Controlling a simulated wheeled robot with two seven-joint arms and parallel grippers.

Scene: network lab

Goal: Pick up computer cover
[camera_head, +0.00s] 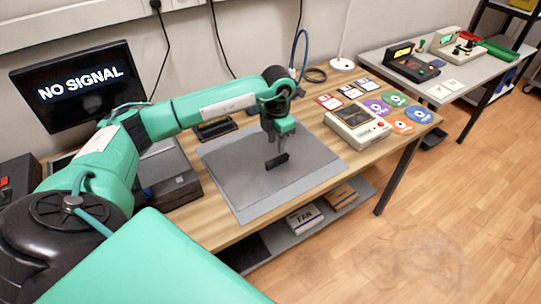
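A flat, dark grey panel (242,182), which looks like the computer cover, lies on a lighter grey mat (252,213) on the wooden table. A small black bar (277,161) stands out near the middle of the panel. My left gripper (281,150) points down over the panel, with its tips at or just above the black bar. I cannot tell whether the fingers are closed on the bar or touch it. My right gripper is not in view.
A beige device (357,127) and several coloured discs (394,98) lie right of the mat. A monitor (78,84) reading "NO SIGNAL" stands at the left, near a dark grey case (168,180). A box marked "FAN" (304,219) sits on the lower shelf.

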